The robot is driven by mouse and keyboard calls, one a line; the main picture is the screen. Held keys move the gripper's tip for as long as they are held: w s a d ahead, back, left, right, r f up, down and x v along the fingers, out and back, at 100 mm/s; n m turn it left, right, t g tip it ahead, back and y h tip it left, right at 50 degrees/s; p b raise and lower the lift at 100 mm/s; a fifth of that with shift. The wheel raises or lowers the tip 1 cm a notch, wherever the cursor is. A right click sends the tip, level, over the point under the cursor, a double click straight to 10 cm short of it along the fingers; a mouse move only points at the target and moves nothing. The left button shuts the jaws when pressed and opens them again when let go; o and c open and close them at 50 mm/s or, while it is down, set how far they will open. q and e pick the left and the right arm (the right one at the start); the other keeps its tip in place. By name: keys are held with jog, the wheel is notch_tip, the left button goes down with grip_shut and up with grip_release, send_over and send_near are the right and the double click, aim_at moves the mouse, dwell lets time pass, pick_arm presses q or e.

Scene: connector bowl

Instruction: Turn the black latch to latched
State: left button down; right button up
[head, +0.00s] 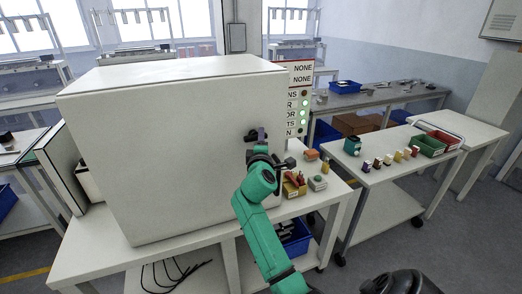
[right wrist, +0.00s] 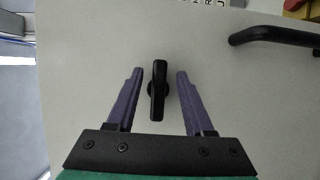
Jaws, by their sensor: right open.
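The black latch (right wrist: 158,92) is a narrow bar on a round base on the pale panel. In the right wrist view its long side runs up and down the picture. My right gripper (right wrist: 158,88) is open, with one purple finger on each side of the latch and a visible gap on both sides. In the head view my right gripper (head: 256,135) is at the right part of the large white cabinet's front (head: 190,150); the latch cannot be made out clearly there. My left gripper is in neither view.
A black bar handle (right wrist: 275,36) sticks out from the panel at upper right in the right wrist view. A sign with lit green lamps (head: 299,102) stands beside the cabinet. A cart (head: 385,172) stands farther right.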

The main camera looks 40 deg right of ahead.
jog(key=b+v, duration=0.3)
jog(key=v, duration=1)
jog(key=shift+s+a+b, duration=0.2)
jog(key=shift+s+b, duration=0.1)
